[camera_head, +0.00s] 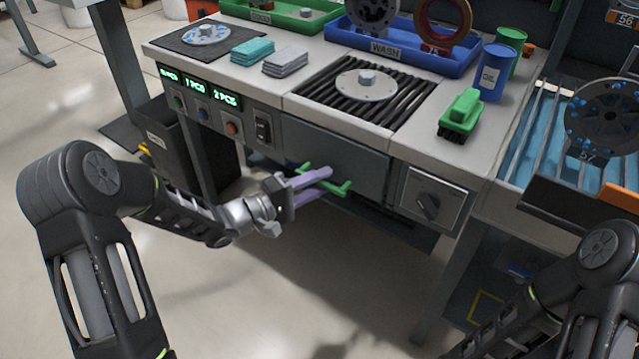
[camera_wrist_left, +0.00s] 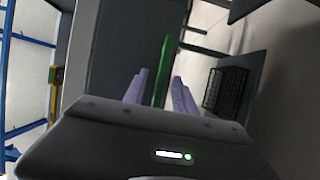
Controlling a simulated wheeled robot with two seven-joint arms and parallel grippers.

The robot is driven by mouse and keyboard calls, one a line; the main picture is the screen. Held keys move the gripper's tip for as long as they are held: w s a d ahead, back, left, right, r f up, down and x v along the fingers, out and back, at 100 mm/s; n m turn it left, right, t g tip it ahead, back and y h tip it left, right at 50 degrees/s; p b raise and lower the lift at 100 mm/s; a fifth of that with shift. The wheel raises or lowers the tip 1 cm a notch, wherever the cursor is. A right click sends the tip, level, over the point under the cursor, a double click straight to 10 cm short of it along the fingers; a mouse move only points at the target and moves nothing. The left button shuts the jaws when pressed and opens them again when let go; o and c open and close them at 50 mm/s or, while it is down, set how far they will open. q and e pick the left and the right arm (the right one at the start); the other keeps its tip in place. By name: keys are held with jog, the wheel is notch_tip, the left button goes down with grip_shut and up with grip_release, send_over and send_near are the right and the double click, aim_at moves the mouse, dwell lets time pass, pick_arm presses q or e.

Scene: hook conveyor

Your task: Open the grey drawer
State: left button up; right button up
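The grey drawer (camera_head: 345,158) is in the front of the workbench, below the black slatted plate. Its front looks flush with the bench. Its green handle (camera_head: 343,187) is a bar across the lower part of the front; it also shows in the left wrist view (camera_wrist_left: 164,62). My left gripper (camera_head: 335,180) is at the handle, with its purple fingers apart, one above and one below the bar. In the left wrist view the bar lies between the fingertips (camera_wrist_left: 160,82), with a gap beside it. My right arm shows at the lower right, but its gripper is out of view.
A grey panel with a black knob (camera_head: 428,200) is right of the drawer, and a switch panel (camera_head: 215,115) is left. A black bin (camera_head: 190,150) stands on the floor at left. The bench top holds a green brush (camera_head: 461,115), cloths (camera_head: 286,62) and a blue wash tray (camera_head: 400,58).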

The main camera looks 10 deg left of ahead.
pick_arm(q)
jog(key=shift+c, duration=0.4)
grip_shut()
dwell(1.0)
